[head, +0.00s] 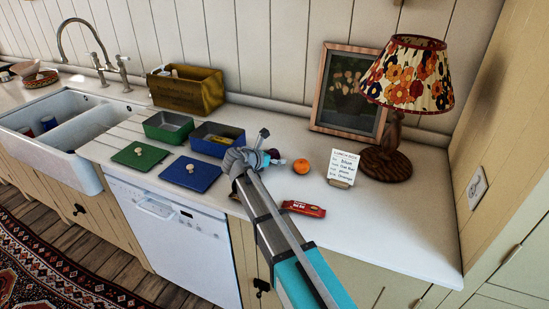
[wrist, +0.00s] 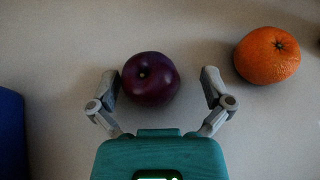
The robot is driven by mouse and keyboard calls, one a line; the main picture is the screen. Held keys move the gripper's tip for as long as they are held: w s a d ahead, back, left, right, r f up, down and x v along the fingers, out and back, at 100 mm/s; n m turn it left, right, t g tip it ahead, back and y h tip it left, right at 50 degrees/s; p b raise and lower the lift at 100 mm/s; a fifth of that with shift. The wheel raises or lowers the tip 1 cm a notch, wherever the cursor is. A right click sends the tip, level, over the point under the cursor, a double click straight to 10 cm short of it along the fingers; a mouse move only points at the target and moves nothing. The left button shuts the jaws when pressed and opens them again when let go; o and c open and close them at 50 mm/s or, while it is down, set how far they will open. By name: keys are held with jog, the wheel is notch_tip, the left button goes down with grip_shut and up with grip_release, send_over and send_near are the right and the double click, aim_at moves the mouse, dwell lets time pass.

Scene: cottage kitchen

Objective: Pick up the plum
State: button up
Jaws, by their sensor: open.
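The plum (wrist: 151,80) is dark purple and round, resting on the pale countertop. In the wrist view it lies between the fingertips of my gripper (wrist: 160,82), nearer the left finger. My gripper is open, and the right finger is clearly apart from the plum. Whether the left finger touches it I cannot tell. In the head view my gripper (head: 262,150) is over the counter, and only a small purple part of the plum (head: 273,154) shows beside it; the rest is hidden.
An orange (head: 301,166) sits right of the plum, also in the wrist view (wrist: 267,55). A red packet (head: 304,209) lies in front, a note card (head: 343,168) and lamp (head: 392,140) stand right. A blue box (head: 214,139) and blue lid (head: 190,173) are left.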

jog(key=shift+c, duration=0.3)
jog(key=c, duration=1.1)
jog(key=shift+r, duration=0.15)
notch_tip(320, 180, up, 3)
jog(key=p, duration=0.2)
jog(key=shift+f+p, duration=0.2)
jog(key=shift+p, duration=0.2)
jog(key=shift+s+d+r+p, duration=0.2)
jog(key=shift+s+r+p, duration=1.5)
jog(key=shift+s, duration=0.65)
jog(key=shift+s+d+r+p, duration=0.15)
jog(key=shift+s+r+p, duration=1.55)
jog(key=shift+s, duration=0.6)
jog(key=shift+s+d+r+p, duration=0.2)
jog(key=shift+s+r+p, duration=1.5)
jog(key=shift+s, duration=0.65)
